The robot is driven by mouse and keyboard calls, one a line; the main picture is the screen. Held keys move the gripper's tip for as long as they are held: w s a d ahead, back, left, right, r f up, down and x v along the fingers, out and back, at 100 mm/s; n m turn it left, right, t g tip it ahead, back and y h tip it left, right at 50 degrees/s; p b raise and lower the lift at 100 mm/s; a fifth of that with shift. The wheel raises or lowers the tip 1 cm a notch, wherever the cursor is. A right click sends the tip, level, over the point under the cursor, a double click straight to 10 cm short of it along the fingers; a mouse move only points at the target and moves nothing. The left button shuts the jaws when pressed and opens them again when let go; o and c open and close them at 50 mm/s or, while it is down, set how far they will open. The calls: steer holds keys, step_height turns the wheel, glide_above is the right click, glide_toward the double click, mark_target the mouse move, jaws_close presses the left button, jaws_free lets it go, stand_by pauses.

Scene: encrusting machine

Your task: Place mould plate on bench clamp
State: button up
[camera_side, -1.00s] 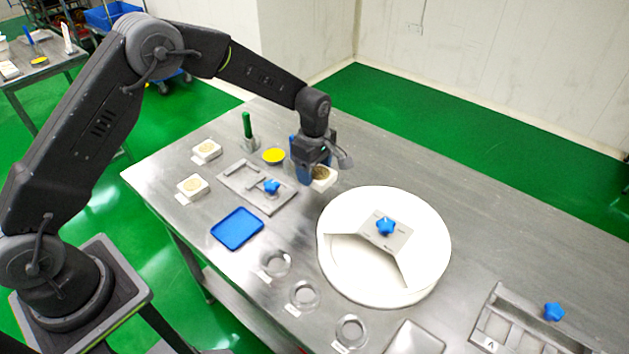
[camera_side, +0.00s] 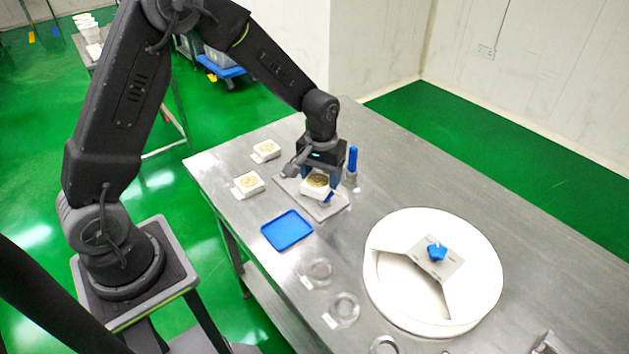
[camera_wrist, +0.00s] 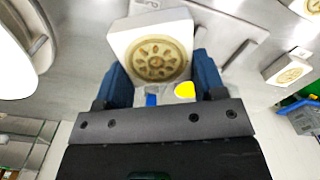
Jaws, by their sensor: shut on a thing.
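My gripper (camera_side: 318,182) is shut on a white square mould plate (camera_side: 316,187) with a round brown patterned face. In the wrist view the mould plate (camera_wrist: 150,50) sits between the two blue fingers, face showing. The bench clamp (camera_side: 331,210), a flat grey metal fixture with a blue star knob (camera_side: 328,197), lies on the bench under and around the gripper in the side view. The mould plate and fingers hide much of the clamp. I cannot tell whether the plate touches it.
Two similar white plates (camera_side: 248,182) (camera_side: 266,149) stand left of the clamp. A blue tray (camera_side: 287,230) lies in front. A blue-handled tool (camera_side: 352,162) stands upright close to the gripper's right. A white round turntable (camera_side: 480,255) and clear rings (camera_side: 343,307) occupy the right and front.

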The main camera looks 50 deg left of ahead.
steer(key=s+m, duration=0.1)
steer(key=s+a+m, duration=0.1)
steer(key=s+m, duration=0.1)
steer(key=s+a+m, duration=0.1)
steer(key=m, duration=0.1)
steer(key=shift+s+f, duration=0.2)
steer(key=shift+f, duration=0.2)
steer(key=w+d+r, duration=0.2)
steer(key=w+d, duration=0.3)
steer(key=w, duration=0.4)
steer(key=r, duration=0.1)
glide_above(372, 207)
step_height(372, 207, down, 10)
steer(key=shift+r, duration=0.2)
steer(key=shift+f, duration=0.1)
steer(key=o, duration=1)
steer(key=shift+o, duration=0.2)
